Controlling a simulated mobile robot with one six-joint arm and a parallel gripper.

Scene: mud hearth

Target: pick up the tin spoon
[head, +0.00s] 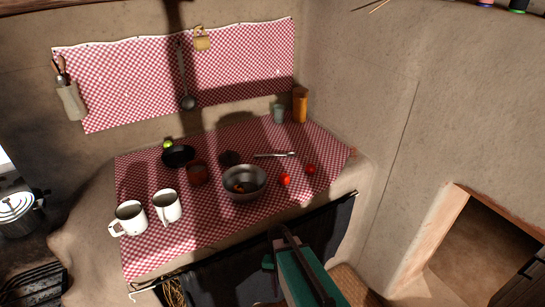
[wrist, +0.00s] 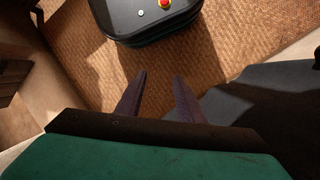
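The tin spoon (head: 274,154) appears as a thin, pale metal piece lying flat on the red-checked cloth of the counter, behind the metal bowl (head: 259,188). It lies roughly left to right, and its fine shape is too small to tell. It is not in the wrist view. My gripper (wrist: 159,78) shows two dark fingers apart with nothing between them, above a woven mat. In the head view my green arm is at the bottom, in front of the counter and well away from the spoon.
Two tomatoes (head: 285,179) lie right of the bowl. Left are two white mugs (head: 166,207), a brown pot (head: 197,174) and a black pan (head: 178,156). A tin cup (head: 279,114) and an orange container (head: 300,106) stand at the back. A ladle (head: 187,102) hangs on the wall.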

